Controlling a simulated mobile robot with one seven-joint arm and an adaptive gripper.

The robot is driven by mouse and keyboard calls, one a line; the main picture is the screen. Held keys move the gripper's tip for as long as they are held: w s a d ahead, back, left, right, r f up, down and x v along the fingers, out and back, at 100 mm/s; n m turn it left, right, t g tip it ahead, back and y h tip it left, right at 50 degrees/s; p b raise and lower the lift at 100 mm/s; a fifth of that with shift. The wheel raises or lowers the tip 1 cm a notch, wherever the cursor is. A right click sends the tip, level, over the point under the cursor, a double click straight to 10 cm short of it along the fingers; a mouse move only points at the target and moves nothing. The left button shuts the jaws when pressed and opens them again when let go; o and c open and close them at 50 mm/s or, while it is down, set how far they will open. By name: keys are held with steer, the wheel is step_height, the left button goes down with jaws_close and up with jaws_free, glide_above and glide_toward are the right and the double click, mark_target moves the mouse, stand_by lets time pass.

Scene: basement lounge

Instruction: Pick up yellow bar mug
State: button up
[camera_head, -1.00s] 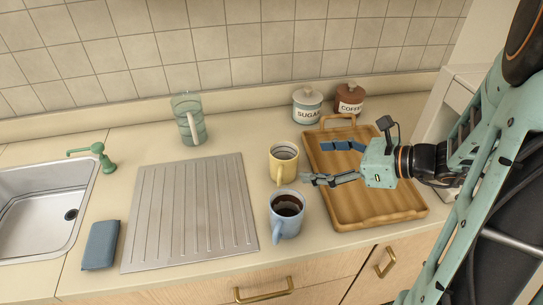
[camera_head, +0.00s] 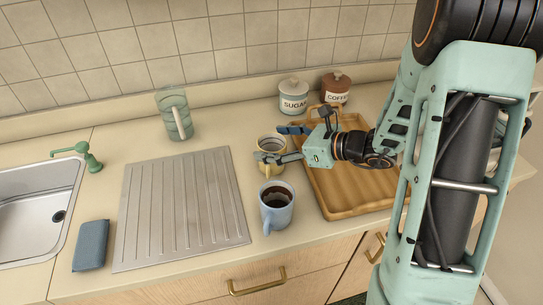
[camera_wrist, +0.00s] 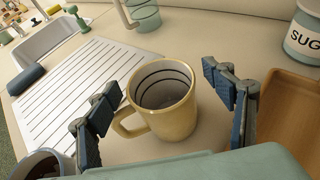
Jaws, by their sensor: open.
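The yellow mug (camera_head: 271,146) stands upright on the counter, left of the wooden tray, behind the blue mug. It also shows in the wrist view (camera_wrist: 165,108), with dark rings inside and its handle toward the left. My gripper (camera_head: 272,143) is open at the mug, partly covering it in the head view. In the wrist view my gripper (camera_wrist: 165,98) has one finger on each side of the mug, with gaps showing. The left finger is near the handle.
A blue mug (camera_head: 275,210) with dark contents stands close in front. The wooden tray (camera_head: 350,205) lies to the right. A sugar jar (camera_head: 293,97) and a coffee jar (camera_head: 335,88) stand behind. A glass pitcher (camera_head: 172,117), metal drainboard (camera_head: 180,210) and sink (camera_head: 30,215) are left.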

steer(key=shift+w+a+f, duration=0.1)
steer(key=shift+a, duration=0.1)
steer(key=c, duration=1.9)
